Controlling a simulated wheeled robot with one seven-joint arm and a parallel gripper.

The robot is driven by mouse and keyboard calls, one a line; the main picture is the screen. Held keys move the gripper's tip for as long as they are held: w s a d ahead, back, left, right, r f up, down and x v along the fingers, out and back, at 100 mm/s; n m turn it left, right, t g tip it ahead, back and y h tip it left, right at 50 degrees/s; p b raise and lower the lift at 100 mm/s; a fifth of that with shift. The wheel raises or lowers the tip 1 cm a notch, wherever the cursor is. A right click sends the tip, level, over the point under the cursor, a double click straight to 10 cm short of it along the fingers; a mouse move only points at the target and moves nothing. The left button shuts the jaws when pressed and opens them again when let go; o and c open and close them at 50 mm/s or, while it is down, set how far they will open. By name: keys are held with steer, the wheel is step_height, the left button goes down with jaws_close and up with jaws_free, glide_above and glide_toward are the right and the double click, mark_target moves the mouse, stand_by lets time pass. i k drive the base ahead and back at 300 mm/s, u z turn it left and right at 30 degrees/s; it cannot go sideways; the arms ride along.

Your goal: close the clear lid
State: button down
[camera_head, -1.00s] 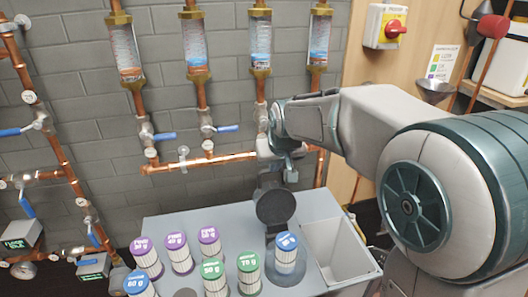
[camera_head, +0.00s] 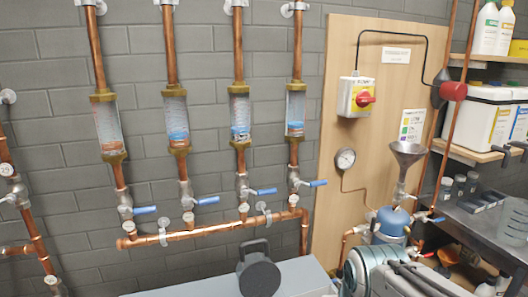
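A round dark grey lid (camera_head: 259,279) with a loop handle on top stands upright at the back of the grey bench (camera_head: 190,288), at the bottom middle of the head view. It looks dark, and I cannot tell whether it is see-through. Its lower edge and whatever is below it are cut off by the frame. No plainly clear lid shows. Part of my arm, teal and pale grey, is at the bottom right, to the right of the lid and apart from it. I cannot make out my gripper or its fingers.
Copper pipes with blue-handled valves (camera_head: 262,192) and clear sight tubes (camera_head: 240,118) line the brick wall behind the bench. A red switch (camera_head: 366,98) and gauge are on the wooden panel. A funnel (camera_head: 407,153) stands above a blue-topped vessel (camera_head: 388,221) at right.

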mark_target(262, 278)
steer(key=u, duration=0.05)
steer(key=k, duration=1.1)
steer(key=z, duration=0.6)
steer(key=i, duration=1.3)
steer(key=u, duration=0.65)
